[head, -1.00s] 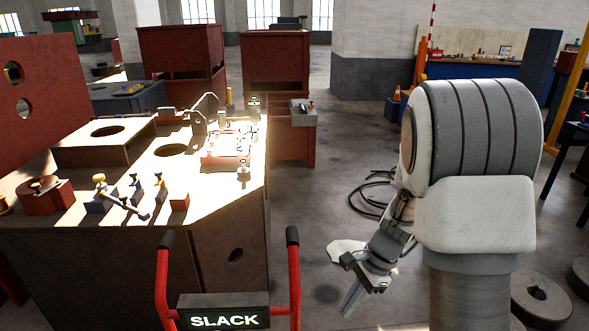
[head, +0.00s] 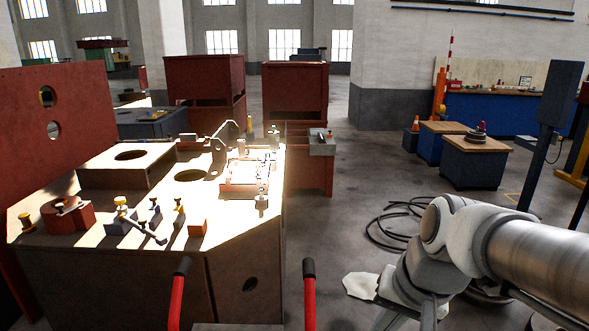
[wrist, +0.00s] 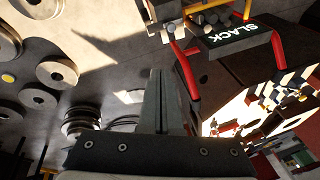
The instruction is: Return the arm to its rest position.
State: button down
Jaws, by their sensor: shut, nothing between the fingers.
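My gripper (wrist: 161,80) shows in the wrist view with its two fingers closed together and nothing between them. It hangs over open floor, apart from the bender. In the head view, my arm (head: 540,265) reaches in from the right edge and bends down at the lower right. The gripper end there is mostly cut off by the bottom edge. The section bender (head: 235,255) stands at left with a sunlit top, clear of my arm. The lit SLACK sign (wrist: 236,33) and a red handle (wrist: 187,70) appear at the upper right of the wrist view.
Black cable (head: 385,232) and a white patch (head: 361,285) lie on the floor near my arm. Dark blue cabinets (head: 487,163) stand behind, with a dark post (head: 552,110) at right. Several round discs (wrist: 57,73) lie on the floor at left in the wrist view.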

jog(key=s+d+r+n+t+h, duration=0.1)
jog(key=s+r+n+t+h, duration=0.1)
jog(key=s+r+n+t, duration=0.3)
notch_tip(320, 180, up, 11)
jog(key=g+p, duration=0.2)
jog(key=p, duration=1)
jog(key=shift+s+m+g, duration=0.25)
jog(key=shift+m+g, duration=0.05)
jog(key=shift+m, duration=0.1)
jog(key=shift+a+f, duration=0.1)
jog(key=shift+a, duration=0.05)
